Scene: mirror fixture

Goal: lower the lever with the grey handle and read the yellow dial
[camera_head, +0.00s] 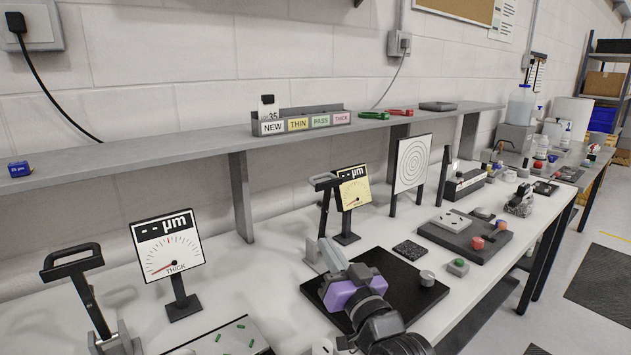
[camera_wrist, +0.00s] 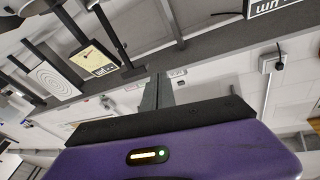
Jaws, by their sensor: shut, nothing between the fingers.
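The yellow dial (camera_head: 354,191) stands upright on a black stand on the bench. Its display shows dashes before "µm". It also shows, turned over, in the wrist view (camera_wrist: 95,59). In the wrist view the closed fingers (camera_wrist: 157,92) point away from the purple body. I cannot tell whether they touch the lever.
A second raised lever with a black handle (camera_head: 71,263) stands at the left, beside a white dial marked THICK (camera_head: 167,248). A target board (camera_head: 412,163) stands right of the yellow dial. A shelf (camera_head: 180,146) runs above. A black plate (camera_head: 385,278) lies under my arm.

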